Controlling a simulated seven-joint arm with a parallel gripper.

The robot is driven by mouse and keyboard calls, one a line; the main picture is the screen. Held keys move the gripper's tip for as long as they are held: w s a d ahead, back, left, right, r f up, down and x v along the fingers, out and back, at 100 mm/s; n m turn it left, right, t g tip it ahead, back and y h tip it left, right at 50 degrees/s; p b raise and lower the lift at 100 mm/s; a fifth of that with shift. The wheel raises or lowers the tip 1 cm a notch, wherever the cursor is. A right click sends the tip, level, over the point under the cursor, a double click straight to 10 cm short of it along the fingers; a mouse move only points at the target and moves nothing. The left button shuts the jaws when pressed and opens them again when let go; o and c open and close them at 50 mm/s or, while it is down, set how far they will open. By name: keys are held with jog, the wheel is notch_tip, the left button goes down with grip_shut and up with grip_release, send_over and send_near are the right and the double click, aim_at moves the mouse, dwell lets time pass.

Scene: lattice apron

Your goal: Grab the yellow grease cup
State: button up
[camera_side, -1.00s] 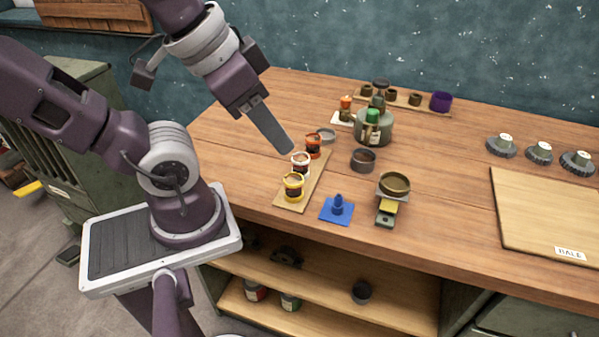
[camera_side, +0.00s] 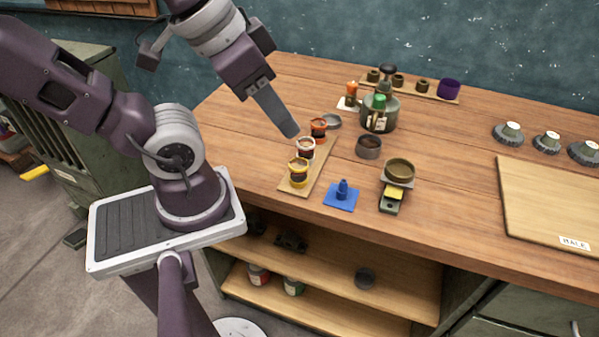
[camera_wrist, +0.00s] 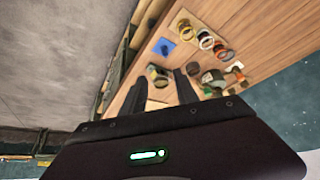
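The yellow grease cup (camera_side: 299,174) stands upright at the near end of a light wooden strip on the bench. It also shows in the wrist view (camera_wrist: 185,31), at the top. A white cup (camera_side: 306,151) and an orange cup (camera_side: 319,128) stand behind it on the same strip. My gripper (camera_side: 291,132) is above the bench, pointing down, left of the white and orange cups and apart from the yellow one. In the wrist view my gripper (camera_wrist: 162,80) shows two fingers with an empty gap between them.
A blue square with a peg (camera_side: 342,193) lies right of the yellow cup. Near it are a brass bowl on a stand (camera_side: 399,171), a dark ring (camera_side: 368,146) and a green pot (camera_side: 381,117). A pale board (camera_side: 550,205) lies at right. Bench between bowl and board is clear.

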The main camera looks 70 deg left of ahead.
jog(key=shift+o, duration=1.4)
